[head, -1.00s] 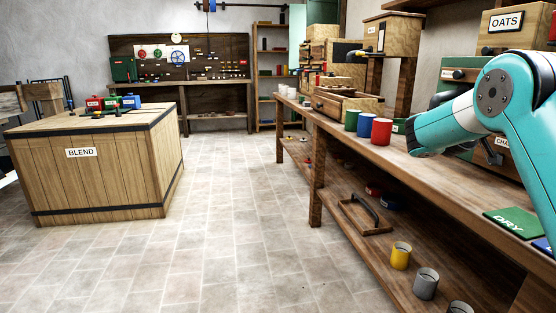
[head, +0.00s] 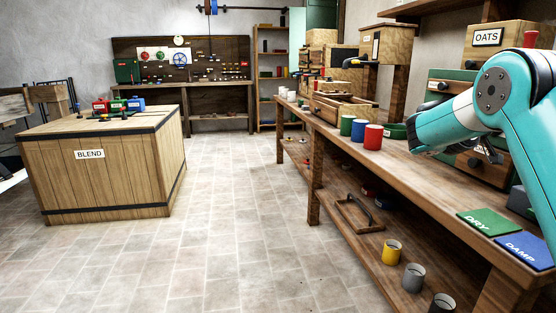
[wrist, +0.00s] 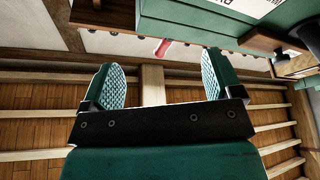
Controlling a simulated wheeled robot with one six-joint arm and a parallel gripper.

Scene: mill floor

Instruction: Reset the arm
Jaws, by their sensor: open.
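My arm (head: 515,105) reaches in from the right side of the head view, over the long workbench. It is bent, with its far end above the bench near the OATS cabinet. In the wrist view my gripper (wrist: 163,88) has its two textured fingers spread well apart. Nothing is between the fingers. In the head view the fingertips are hard to make out behind the arm.
The workbench (head: 432,183) carries green (head: 347,125), blue (head: 358,130) and red (head: 373,137) cups, left of my arm. Green DRY (head: 489,222) and blue DAMP (head: 525,248) mats lie at its near end. A BLEND crate (head: 100,185) stands left; the floor between is clear.

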